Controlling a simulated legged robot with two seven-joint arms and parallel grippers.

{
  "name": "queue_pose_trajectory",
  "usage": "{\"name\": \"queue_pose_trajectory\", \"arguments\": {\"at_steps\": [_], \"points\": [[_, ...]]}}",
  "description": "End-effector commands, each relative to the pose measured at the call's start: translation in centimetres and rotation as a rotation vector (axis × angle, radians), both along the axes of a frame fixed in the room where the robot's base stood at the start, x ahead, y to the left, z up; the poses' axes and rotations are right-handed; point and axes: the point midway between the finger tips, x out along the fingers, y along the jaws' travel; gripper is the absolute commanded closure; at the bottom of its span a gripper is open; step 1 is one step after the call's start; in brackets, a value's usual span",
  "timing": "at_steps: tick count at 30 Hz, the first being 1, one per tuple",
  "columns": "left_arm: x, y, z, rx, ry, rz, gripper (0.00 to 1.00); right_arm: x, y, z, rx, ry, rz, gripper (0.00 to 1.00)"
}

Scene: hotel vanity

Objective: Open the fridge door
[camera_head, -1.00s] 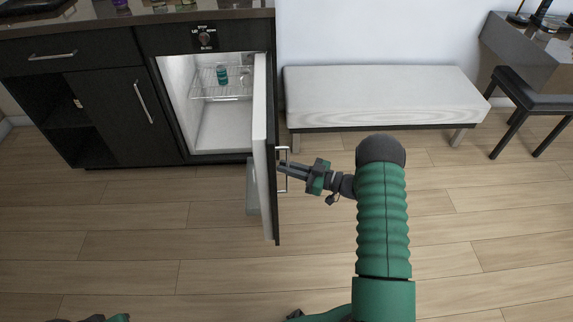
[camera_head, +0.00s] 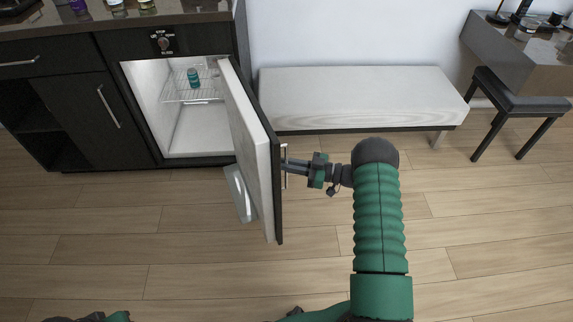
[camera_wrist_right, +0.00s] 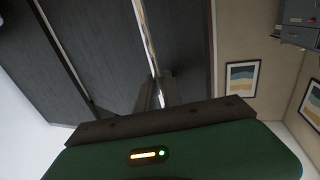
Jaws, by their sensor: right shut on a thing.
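The fridge (camera_head: 200,132) is a white-lined compartment in the dark cabinet, holding a wire shelf with a teal can (camera_head: 193,77). Its door (camera_head: 250,140) stands open, swung out toward me, its white inner side facing left. My right gripper (camera_head: 287,166) is shut on the metal door handle (camera_head: 285,178) on the door's dark outer face. In the right wrist view the fingers (camera_wrist_right: 156,92) are at the handle, close to the dark panel. My left gripper is not clearly shown; only a bit of my left arm shows at the bottom left edge.
A white cushioned bench (camera_head: 350,97) stands right of the fridge against the wall. A dark stool (camera_head: 515,100) and a desk (camera_head: 530,55) are at the far right. Bottles stand on the counter (camera_head: 100,20). The wooden floor (camera_head: 180,250) in front is clear.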

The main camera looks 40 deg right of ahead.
Motion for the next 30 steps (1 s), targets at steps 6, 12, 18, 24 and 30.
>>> {"name": "queue_pose_trajectory", "arguments": {"at_steps": [6, 12, 18, 24, 30], "points": [[0.0, 0.0, 0.0, 0.000, 0.000, 0.000, 0.64, -0.1, -0.1, -0.1, 0.002, 0.003, 0.000, 0.81], [0.0, 0.0, 0.0, 0.000, 0.000, 0.000, 0.64, -0.1, -0.1, -0.1, 0.001, 0.001, 0.000, 0.81], [0.0, 0.0, 0.9, 0.000, 0.000, 0.000, 0.64, -1.7, -1.7, 0.1, 0.000, 0.001, -0.004, 0.81], [0.0, 0.0, 2.2, 0.000, 0.000, 0.000, 0.64, -5.9, -5.6, 0.1, 0.001, 0.002, -0.005, 0.81], [0.0, 0.0, 3.1, 0.000, 0.000, 0.000, 0.64, -10.1, -9.3, -0.1, 0.002, 0.003, -0.003, 0.81]]}}
